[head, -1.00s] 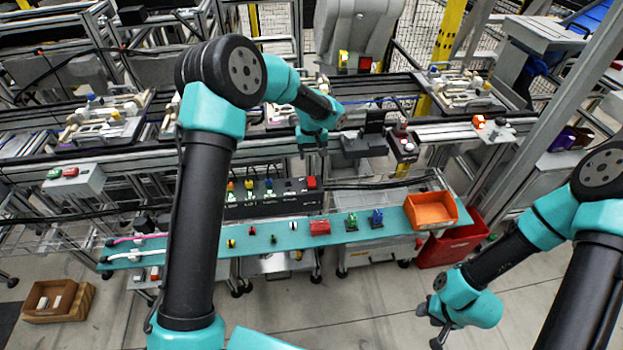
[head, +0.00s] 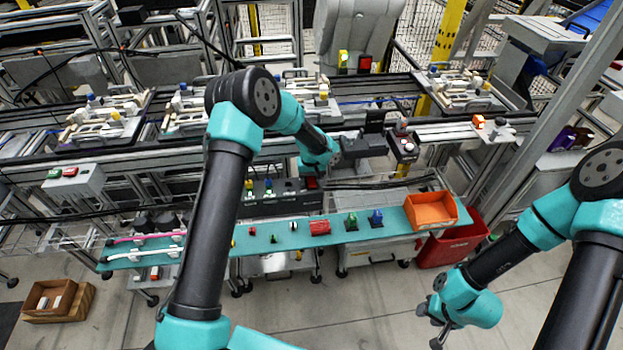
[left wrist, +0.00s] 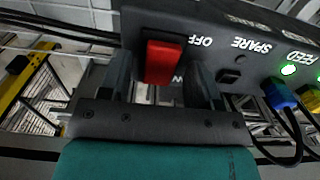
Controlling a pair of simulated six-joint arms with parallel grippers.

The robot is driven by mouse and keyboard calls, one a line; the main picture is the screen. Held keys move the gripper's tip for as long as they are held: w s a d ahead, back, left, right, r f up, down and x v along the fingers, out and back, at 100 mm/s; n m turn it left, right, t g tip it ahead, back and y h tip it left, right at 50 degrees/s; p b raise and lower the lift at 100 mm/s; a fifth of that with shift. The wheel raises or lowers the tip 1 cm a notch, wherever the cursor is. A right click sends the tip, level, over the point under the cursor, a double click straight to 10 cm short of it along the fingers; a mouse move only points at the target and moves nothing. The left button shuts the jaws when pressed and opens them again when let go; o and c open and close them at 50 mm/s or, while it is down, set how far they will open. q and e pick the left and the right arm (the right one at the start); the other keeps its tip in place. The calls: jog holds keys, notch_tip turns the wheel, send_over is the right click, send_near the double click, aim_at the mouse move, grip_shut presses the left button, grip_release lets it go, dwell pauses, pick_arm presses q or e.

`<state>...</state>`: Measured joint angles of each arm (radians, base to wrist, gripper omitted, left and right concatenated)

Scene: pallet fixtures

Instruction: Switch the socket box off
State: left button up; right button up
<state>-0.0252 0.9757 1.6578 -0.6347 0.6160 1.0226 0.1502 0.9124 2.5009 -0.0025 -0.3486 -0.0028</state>
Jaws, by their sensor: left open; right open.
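The dark socket box (head: 270,205) stands behind the teal shelf in the head view, with coloured plugs along it. In the left wrist view the box face (left wrist: 222,40) shows the labels OFF, SPARE and FEED. Its red switch (left wrist: 164,62) is a rocker beside the OFF label; it also shows at the box's right end in the head view (head: 311,183). My left gripper (left wrist: 160,88) is open, with one finger on each side of the red switch; I cannot tell whether they touch it. My right gripper (head: 438,322) is open and empty, low at the right.
A blue plug (left wrist: 278,95) with a black cable sits in the FEED socket, near a lit green lamp (left wrist: 288,70). The teal shelf (head: 335,228) holds small parts and an orange bin (head: 431,210). A red crate (head: 452,246) stands below it.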

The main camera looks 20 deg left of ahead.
pick_arm(q)
jog(key=c, duration=0.9)
jog(key=shift+w+a+g, duration=0.1)
jog(key=shift+w+g, duration=0.05)
jog(key=shift+g, duration=0.15)
jog(key=shift+w+g+h, duration=0.1)
jog(key=shift+g+h, duration=0.4)
jog(key=shift+g, duration=0.2)
jog(key=o, duration=0.9)
